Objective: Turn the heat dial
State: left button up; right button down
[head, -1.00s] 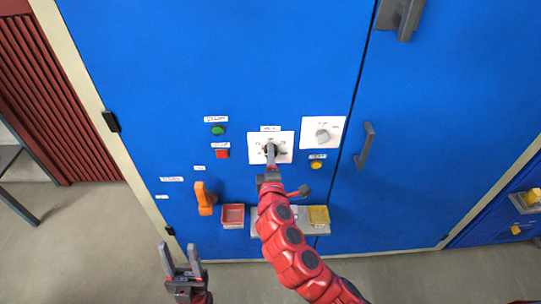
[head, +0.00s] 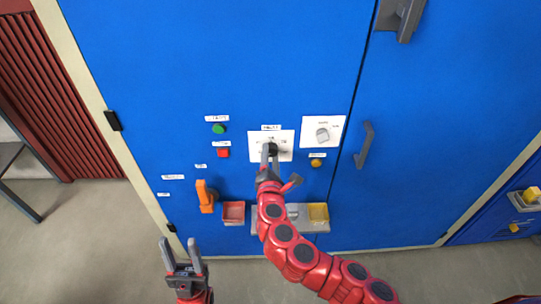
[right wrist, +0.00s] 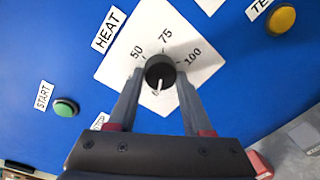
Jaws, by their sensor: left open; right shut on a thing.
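The heat dial (right wrist: 160,70) is a round dark knob on a white plate (right wrist: 128,42) marked HEAT, with 50, 75 and 100 around it. A pale line on the knob points toward the bottom of the right wrist view, away from those numbers. My right gripper (right wrist: 158,82) is shut on the dial, one finger on each side. In the head view, the dial (head: 271,147) is partly hidden by my right gripper (head: 270,153). My left gripper (head: 181,252) is open and empty, low and left, apart from the panel.
A second white plate with a grey knob (head: 322,134) is just right. A green button (head: 218,129), red button (head: 223,153) and yellow button (head: 316,163) flank the dial. An orange handle (head: 205,196), red tray (head: 233,212) and yellow bin (head: 318,213) are below.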

dwell(0.4)
jog(key=shift+c, duration=1.6)
grip_release()
jog(key=s, duration=1.7)
jog(key=shift+s+a+r+p, duration=0.2)
jog(key=shift+a+r+p, duration=0.1)
jog(key=shift+r+p, duration=0.15)
